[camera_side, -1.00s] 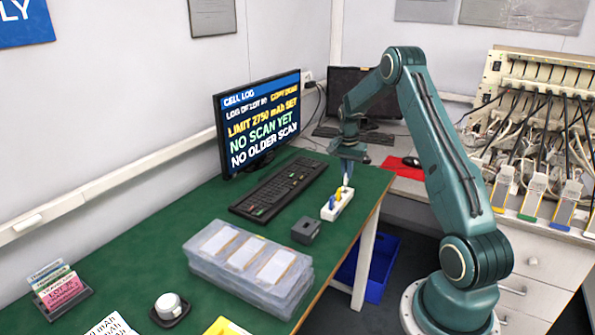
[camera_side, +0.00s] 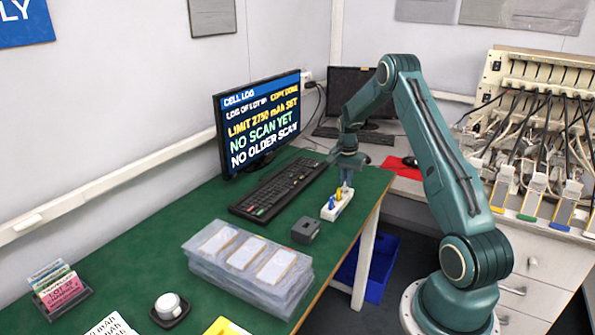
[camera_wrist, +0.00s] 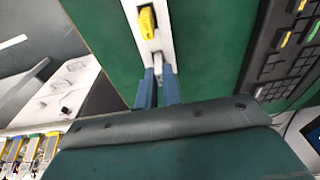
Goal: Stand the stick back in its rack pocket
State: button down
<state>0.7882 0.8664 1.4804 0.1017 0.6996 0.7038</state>
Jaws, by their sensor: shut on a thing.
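The white rack (camera_side: 336,206) stands on the green table near its right edge. My gripper (camera_side: 346,181) is over the far end of the rack, pointing down. In the wrist view, its blue fingers (camera_wrist: 159,78) are shut on a pale grey stick (camera_wrist: 157,66). The yellow stick (camera_wrist: 148,24) shows farther along the rack (camera_wrist: 164,42). The held stick is at the rack's end; its lower end is hidden, so I cannot tell how deep it sits.
A black keyboard (camera_side: 279,190) and a monitor (camera_side: 258,125) are left of the rack. Green table shows bare around the rack.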

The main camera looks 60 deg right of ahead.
jog(key=c, duration=1.5)
grip_release()
jog(key=r, duration=0.4)
jog(key=a+r, duration=0.1)
jog(key=r, duration=0.8)
jog(key=shift+s+a+r, duration=0.1)
jog(key=shift+a+r, duration=0.25)
